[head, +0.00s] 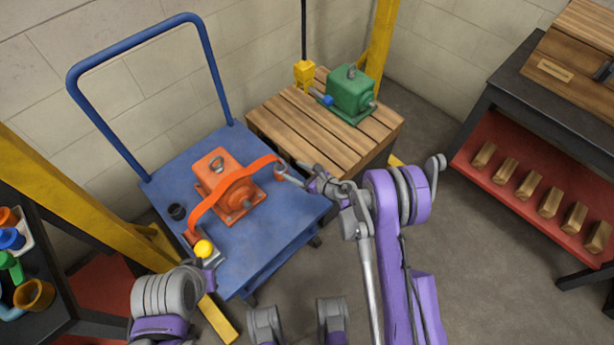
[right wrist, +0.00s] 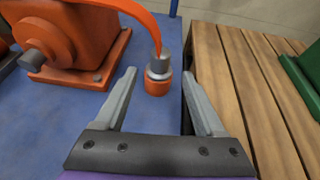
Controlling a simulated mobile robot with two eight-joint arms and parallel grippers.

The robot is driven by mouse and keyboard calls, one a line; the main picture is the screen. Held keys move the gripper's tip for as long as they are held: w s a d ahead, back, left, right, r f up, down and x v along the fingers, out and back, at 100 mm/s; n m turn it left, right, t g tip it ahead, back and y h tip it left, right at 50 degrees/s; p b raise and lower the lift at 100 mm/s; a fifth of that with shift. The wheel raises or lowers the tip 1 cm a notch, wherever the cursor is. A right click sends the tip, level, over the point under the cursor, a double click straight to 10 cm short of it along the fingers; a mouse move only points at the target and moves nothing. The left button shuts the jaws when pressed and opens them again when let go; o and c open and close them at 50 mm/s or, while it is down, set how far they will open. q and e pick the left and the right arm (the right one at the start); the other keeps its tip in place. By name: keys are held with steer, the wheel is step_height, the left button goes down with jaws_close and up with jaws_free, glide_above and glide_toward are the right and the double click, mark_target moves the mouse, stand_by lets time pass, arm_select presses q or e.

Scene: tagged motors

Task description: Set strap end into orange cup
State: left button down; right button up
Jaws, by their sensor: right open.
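An orange strap (head: 258,166) lies over the orange motor (head: 222,184) on the blue cart. In the right wrist view the strap (right wrist: 138,12) curves down to its grey metal end (right wrist: 160,66). That end appears upright in the top of the small orange cup (right wrist: 157,87) near the cart's edge; how deep it sits is hidden. My right gripper (head: 287,174) is open, with one finger on each side of the strap end and a visible gap.
A wooden pallet table (head: 285,125) with a green motor (head: 350,92) adjoins the cart's right side. A dark bench with a red shelf (head: 518,170) stands far right. Colored cups fill the left bench.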

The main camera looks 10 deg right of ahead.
steer(key=w+d+r+m+t+h, duration=0.1)
steer(key=d+r+m+t+h, duration=0.3)
steer(key=r+m, duration=0.6)
steer(key=w+d+r+m+t+h, duration=0.1)
steer(key=d+r+m+h, duration=0.2)
steer(key=d+r+m, duration=0.7)
steer(key=s+d+r+m+g+h, duration=0.2)
steer(key=s+r+m+h, duration=0.2)
steer(key=s+r+m, duration=0.4)
steer(key=s+a+f+m+g, duration=0.1)
steer(key=s+f+m+g, duration=0.1)
steer(key=s+m, duration=0.3)
steer(key=s+a+f+m+g+y, duration=0.1)
steer(key=s+f+m+g, duration=0.2)
steer(key=s, duration=1.1)
steer(key=s+a+f+m+g+y, duration=0.1)
steer(key=s+f+m+g, duration=0.2)
steer(key=s+m, duration=0.5)
steer(key=shift+s+a+g, duration=0.35)
steer(key=shift+s+g, duration=0.05)
steer(key=shift+s, duration=0.8)
